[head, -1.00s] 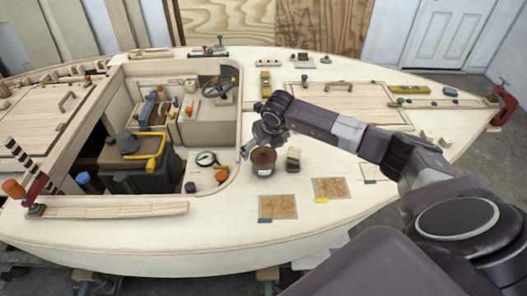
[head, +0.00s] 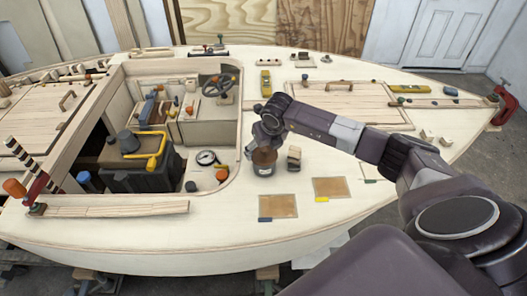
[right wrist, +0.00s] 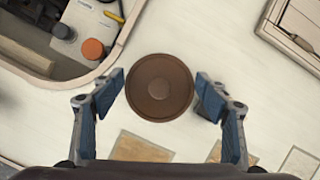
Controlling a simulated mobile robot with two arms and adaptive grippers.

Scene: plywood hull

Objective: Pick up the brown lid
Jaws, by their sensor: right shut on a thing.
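The brown lid (head: 264,155) sits on top of a jar (head: 264,170) on the pale plywood deck. In the right wrist view the round lid (right wrist: 159,88) with its central knob is seen from above. My right gripper (head: 266,143) is over the jar in the head view. Part of the lid is hidden behind the gripper in the head view. My left gripper is not in view.
A small block (head: 294,158) stands just right of the jar. The cockpit opening (head: 205,125) with its raised rim lies to the left, holding a dark box (head: 140,170). Tan panels (head: 330,187) lie flat on the deck in front. A hatch (head: 345,100) is behind the arm.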

